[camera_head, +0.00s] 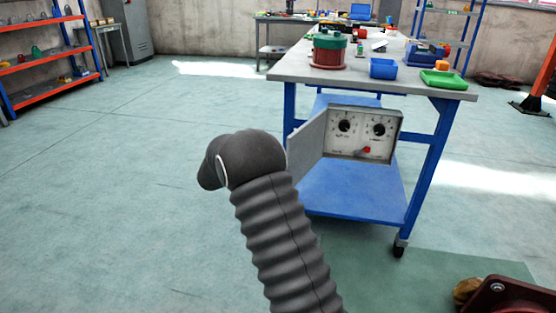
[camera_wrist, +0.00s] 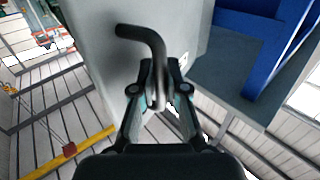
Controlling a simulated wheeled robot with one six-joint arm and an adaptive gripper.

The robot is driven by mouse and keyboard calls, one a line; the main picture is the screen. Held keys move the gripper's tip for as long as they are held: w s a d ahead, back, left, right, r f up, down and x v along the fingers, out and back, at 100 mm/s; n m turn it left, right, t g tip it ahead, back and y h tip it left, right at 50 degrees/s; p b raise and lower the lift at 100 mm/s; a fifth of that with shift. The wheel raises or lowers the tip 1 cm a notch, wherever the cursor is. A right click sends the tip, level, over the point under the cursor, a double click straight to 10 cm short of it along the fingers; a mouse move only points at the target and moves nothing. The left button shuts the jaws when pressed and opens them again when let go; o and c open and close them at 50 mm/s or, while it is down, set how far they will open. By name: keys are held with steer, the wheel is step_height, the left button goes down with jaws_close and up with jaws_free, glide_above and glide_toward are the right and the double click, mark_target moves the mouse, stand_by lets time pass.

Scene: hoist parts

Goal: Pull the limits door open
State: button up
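The limits door is a pale grey panel (camera_head: 307,140) on the left side of a control box (camera_head: 362,134). It stands swung out to the left, and the box's face with two dials and a red knob shows. In the wrist view the door (camera_wrist: 95,30) fills the upper middle, with a dark bent handle (camera_wrist: 143,32) on it. My gripper (camera_wrist: 160,72) has its two fingers closed in on the handle's lower part, one on each side. In the head view my dark arm hides the gripper and the handle.
The box sits under the front end of a blue-legged workbench (camera_head: 455,93) bearing a red-green drum (camera_head: 329,48), blue bin (camera_head: 383,68) and green tray (camera_head: 443,79). A blue lower shelf (camera_head: 350,190) lies below. The floor to the left is clear.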

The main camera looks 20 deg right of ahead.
steer(key=o, duration=0.3)
steer(key=shift+d, duration=0.15)
steer(key=a, duration=0.8)
steer(key=s+a, duration=0.1)
steer(key=a, duration=0.3)
steer(key=shift+s+a, duration=0.1)
steer(key=shift+a, duration=0.25)
